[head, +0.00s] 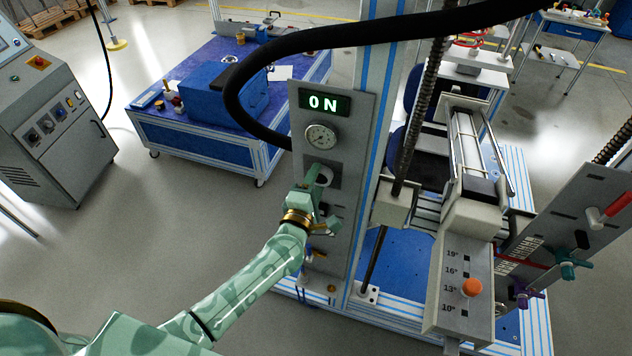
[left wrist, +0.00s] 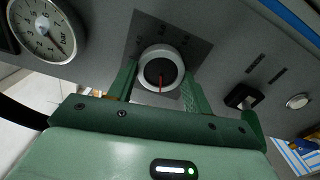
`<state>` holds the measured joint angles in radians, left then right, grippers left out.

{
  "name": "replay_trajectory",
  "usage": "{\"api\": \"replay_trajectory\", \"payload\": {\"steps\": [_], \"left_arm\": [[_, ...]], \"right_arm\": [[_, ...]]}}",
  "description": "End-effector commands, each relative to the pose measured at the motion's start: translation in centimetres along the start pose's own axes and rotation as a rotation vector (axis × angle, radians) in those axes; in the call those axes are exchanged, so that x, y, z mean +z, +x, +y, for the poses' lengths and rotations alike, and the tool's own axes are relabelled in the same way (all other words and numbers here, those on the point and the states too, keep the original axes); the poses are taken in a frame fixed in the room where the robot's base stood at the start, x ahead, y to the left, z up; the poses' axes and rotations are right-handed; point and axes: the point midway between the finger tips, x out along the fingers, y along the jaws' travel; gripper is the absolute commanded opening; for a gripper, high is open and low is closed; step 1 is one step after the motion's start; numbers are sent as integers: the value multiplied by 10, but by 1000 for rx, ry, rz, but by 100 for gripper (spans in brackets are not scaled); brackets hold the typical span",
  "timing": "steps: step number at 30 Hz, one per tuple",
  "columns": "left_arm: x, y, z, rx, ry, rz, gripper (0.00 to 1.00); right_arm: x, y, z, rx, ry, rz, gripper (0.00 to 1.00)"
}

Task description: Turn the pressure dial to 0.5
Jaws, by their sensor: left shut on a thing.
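The pressure dial is a round knob (head: 325,175) on the grey control panel (head: 351,130), below a white round gauge (head: 321,136). In the left wrist view the dial (left wrist: 161,68) has a pale rim, a dark face and a red mark pointing down in the picture. My left gripper (head: 316,183) is shut on the dial, with one green finger on each side of it in the left wrist view (left wrist: 162,82). The gauge (left wrist: 42,27) there is marked bar; its value is too small to read surely. My right gripper is not in view.
A green-lit display (head: 324,102) above the gauge reads ON. A black hose (head: 237,88) arches over the panel. A black switch (left wrist: 241,97) and a round button (left wrist: 298,101) sit beside the dial. The test rig's frame stands to the right; open floor lies left.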

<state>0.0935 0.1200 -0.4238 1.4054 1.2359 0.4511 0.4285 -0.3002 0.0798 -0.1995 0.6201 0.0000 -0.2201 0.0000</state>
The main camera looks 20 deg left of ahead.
Motion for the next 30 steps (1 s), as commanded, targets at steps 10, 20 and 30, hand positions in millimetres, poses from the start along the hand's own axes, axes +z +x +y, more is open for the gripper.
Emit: {"api": "replay_trajectory", "payload": {"steps": [10, 20, 30], "left_arm": [[0, 0, -1, -2, 1, 0, 72], [0, -48, -1, -5, 0, 0, 72], [-1, -135, -2, -5, 1, 0, 72]], "right_arm": [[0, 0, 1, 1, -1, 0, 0], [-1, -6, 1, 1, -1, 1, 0], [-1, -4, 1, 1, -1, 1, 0]]}}
